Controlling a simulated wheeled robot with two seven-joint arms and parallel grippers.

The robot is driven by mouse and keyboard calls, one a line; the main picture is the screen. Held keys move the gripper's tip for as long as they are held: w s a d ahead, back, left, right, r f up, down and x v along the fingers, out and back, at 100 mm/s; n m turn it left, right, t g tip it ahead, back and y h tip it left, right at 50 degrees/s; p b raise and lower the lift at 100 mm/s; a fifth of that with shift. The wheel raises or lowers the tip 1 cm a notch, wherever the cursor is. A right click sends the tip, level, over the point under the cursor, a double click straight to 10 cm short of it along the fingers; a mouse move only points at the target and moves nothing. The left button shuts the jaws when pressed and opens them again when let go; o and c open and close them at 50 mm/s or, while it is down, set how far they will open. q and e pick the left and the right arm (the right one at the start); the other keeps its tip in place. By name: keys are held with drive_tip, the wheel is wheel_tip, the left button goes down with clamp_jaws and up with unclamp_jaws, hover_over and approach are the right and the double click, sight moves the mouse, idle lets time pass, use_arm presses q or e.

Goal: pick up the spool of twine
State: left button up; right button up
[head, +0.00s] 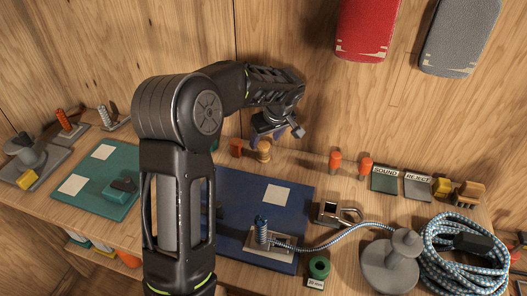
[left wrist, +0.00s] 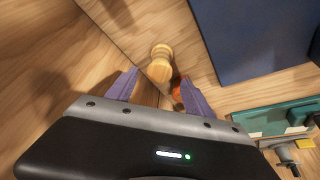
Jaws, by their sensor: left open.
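The spool of twine (head: 263,151) is a small tan spool near the back wall, at the back edge of the blue mat. In the left wrist view the spool (left wrist: 160,64) shows ahead of the fingers, a little above the line between the tips. My left gripper (head: 283,131) is above and beside the spool in the head view, with its fingers pointing down. Its purple fingers (left wrist: 157,88) are spread apart with nothing held between them. My right gripper is not in view.
An orange object (head: 237,148) stands close beside the spool; it also shows in the left wrist view (left wrist: 177,88). The blue mat (head: 230,190) lies in front. Orange-topped pieces (head: 335,161) stand to the right. A coiled rope (head: 460,255) lies at right.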

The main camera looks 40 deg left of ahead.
sight(264, 146)
use_arm(q)
drive_tip(key=shift+p+x, duration=0.45)
drive_tip(key=shift+x, duration=2.2)
drive_tip(key=shift+d, duration=0.25)
clamp_jaws()
